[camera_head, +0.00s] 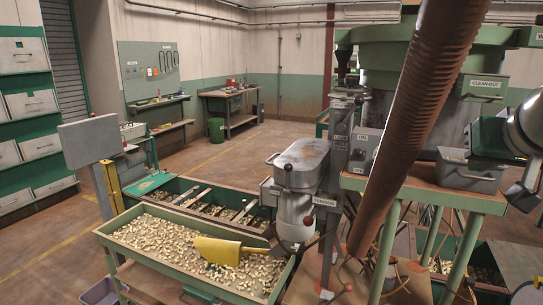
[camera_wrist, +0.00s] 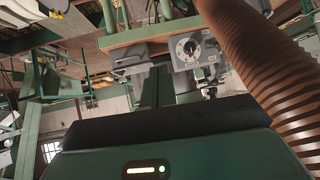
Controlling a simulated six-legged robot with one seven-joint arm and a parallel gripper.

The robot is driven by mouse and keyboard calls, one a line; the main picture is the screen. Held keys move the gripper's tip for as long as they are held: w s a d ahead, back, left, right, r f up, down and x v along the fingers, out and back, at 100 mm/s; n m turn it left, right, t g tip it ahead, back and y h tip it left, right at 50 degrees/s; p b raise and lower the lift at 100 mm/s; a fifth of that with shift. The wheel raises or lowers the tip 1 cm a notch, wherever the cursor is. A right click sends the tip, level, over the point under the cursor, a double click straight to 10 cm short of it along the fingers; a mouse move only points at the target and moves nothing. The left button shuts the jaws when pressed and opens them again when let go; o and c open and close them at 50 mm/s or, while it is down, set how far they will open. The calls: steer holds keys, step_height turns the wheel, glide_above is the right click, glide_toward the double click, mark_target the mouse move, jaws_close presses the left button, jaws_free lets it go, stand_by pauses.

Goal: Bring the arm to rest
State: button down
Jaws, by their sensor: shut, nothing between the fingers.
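My gripper (camera_head: 490,143) shows at the right edge of the body camera view, beside the brown ribbed hose and above the green-legged stand. Its green housing and dark front bar (camera_wrist: 160,125) fill the bottom of the wrist view, with a lit status strip. The gripper is shut and I see nothing held. My pale arm link (camera_head: 527,118) runs off the right edge.
The brown ribbed hose (camera_head: 415,120) slants close to my gripper and also shows in the wrist view (camera_wrist: 270,75). A grey bin (camera_head: 468,178) sits on the stand. A nut-filled trough (camera_head: 130,262) lies at lower left. Open floor (camera_head: 230,160) is farther back.

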steer(key=s+a+f+n+g+y, duration=0.1)
steer(key=s+a+f+n+g, duration=0.1)
steer(key=a+f, duration=0.8)
steer(key=s+a+f+n+g+y, duration=0.2)
steer(key=s+a+f, duration=0.3)
steer(key=a+f, duration=0.6)
step_height(320, 180, down, 8)
steer(key=shift+r, duration=0.1)
